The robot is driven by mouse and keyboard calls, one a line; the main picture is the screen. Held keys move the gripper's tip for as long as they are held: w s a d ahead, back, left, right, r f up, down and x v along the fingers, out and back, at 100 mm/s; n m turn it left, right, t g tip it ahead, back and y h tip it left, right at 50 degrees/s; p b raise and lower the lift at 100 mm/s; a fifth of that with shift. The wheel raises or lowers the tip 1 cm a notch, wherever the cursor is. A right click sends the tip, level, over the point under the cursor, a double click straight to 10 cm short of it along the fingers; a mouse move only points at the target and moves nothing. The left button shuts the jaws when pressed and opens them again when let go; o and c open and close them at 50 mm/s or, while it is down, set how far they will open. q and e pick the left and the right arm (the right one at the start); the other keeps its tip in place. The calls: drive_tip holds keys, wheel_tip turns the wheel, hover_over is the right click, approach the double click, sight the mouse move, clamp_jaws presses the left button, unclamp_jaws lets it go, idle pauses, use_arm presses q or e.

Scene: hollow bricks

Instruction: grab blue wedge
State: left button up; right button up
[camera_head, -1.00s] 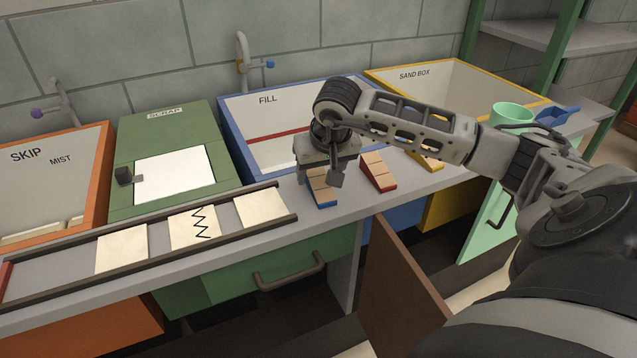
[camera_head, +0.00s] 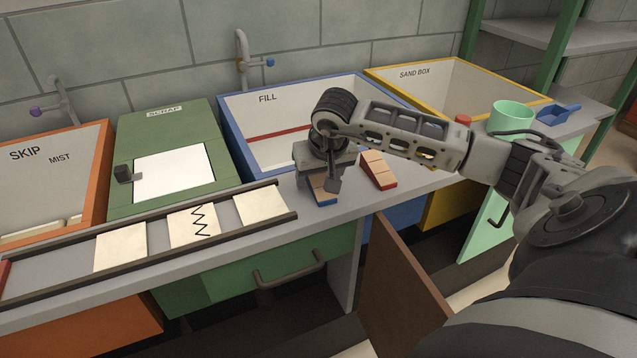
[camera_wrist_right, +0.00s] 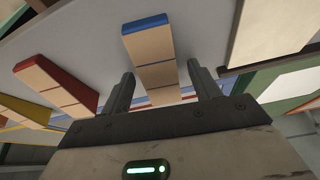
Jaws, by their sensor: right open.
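The blue wedge (camera_head: 321,193) lies on the grey counter in front of the FILL basin, with a tan top and a blue edge. My right gripper (camera_head: 322,182) is above it, pointing down and partly hiding it. In the right wrist view the blue wedge (camera_wrist_right: 150,55) lies between the two open fingers of the right gripper (camera_wrist_right: 163,88), with gaps on both sides. Nothing is shut on it. My left gripper is in neither view.
A red wedge (camera_head: 378,170) lies just right of the blue one; a yellow wedge (camera_wrist_right: 22,110) shows beyond it in the wrist view. A rail with cream tiles (camera_head: 193,226) is at left. A mint bucket (camera_head: 511,118) and blue scoop (camera_head: 558,114) stand at right.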

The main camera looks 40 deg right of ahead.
drive_tip(key=c, duration=1.1)
drive_tip(key=shift+r, duration=0.15)
